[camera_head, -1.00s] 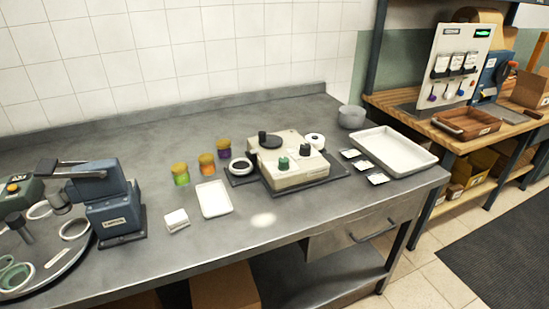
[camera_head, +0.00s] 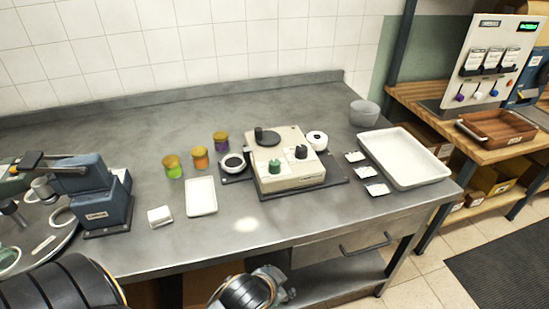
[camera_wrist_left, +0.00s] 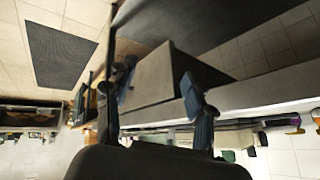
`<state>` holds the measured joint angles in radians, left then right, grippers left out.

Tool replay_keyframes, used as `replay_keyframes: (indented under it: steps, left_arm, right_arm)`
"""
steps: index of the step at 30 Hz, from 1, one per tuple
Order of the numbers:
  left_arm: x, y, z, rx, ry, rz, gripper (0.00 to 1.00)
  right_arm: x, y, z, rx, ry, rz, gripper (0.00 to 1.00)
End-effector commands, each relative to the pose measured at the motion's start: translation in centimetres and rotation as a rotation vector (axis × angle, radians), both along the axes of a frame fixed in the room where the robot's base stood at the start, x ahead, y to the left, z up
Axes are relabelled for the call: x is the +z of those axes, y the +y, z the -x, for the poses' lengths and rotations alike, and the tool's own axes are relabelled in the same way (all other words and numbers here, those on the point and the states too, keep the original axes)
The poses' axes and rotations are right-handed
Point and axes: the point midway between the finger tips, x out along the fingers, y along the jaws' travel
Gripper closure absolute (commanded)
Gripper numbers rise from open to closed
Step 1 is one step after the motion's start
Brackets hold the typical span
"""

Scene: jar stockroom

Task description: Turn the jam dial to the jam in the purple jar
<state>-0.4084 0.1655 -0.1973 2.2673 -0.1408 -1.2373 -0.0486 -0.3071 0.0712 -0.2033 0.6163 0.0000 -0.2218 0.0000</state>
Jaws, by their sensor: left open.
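The purple jar (camera_head: 221,145) with a yellow lid stands on the steel bench, behind an orange jar (camera_head: 200,160) and a green jar (camera_head: 173,170). Right of them is a beige machine (camera_head: 290,181) with a green knob (camera_head: 275,166), a black knob (camera_head: 301,152) and a round black part (camera_head: 267,137) on top. I cannot tell which is the jam dial, and their markings are too small to read. My left gripper (camera_wrist_left: 155,92) is open and empty in the left wrist view, its fingers apart, away from the machine. I cannot make out my right gripper.
A white tray (camera_head: 201,209) and a small white block (camera_head: 160,222) lie before the jars. A black ring (camera_head: 232,163) sits left of the machine. Labels (camera_head: 366,172) and a large white tray (camera_head: 433,169) lie to its right. The bench front is mostly clear.

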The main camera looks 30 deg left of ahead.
Motion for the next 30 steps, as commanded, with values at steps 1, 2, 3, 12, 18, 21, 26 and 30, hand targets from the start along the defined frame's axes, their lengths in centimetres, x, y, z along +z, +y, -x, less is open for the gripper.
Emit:
replay_keyframes:
  steps: [1, 2, 3, 12, 18, 21, 26, 30]
  left_arm:
    - [1.9, -0.1, -2.1, -0.028, -0.077, -0.031, 0.46]
    - [2.9, -0.1, -3.3, -0.046, -0.125, -0.052, 0.46]
    - [4.2, -0.3, -5.0, -0.072, -0.191, -0.083, 0.46]
    - [14.7, -3.5, -16.0, -0.317, -0.693, -0.357, 0.46]
    - [24.8, -10.1, -21.7, -0.649, -1.164, -0.704, 0.46]
    - [28.5, -14.7, -22.6, -0.890, -1.401, -0.931, 0.46]
    - [29.4, -19.9, -22.4, -1.359, -1.663, -1.303, 0.46]
    - [26.2, -19.6, -23.0, -1.867, -1.710, -1.595, 0.46]
  right_arm:
    - [0.1, -0.1, -0.1, 0.001, -0.002, 0.002, 0.60]
    - [0.2, -0.2, -0.2, 0.001, -0.003, 0.003, 0.60]
    - [0.2, -0.3, -0.3, 0.001, -0.005, 0.004, 0.60]
    - [0.3, -0.9, -1.0, 0.000, -0.015, 0.010, 0.60]
    - [0.3, -0.9, -1.0, -0.001, -0.015, 0.010, 0.60]
    - [0.3, -0.9, -1.0, -0.001, -0.015, 0.010, 0.60]
    - [0.3, -0.9, -1.0, -0.001, -0.014, 0.010, 0.60]
    - [0.3, -0.9, -1.0, -0.001, -0.014, 0.010, 0.60]
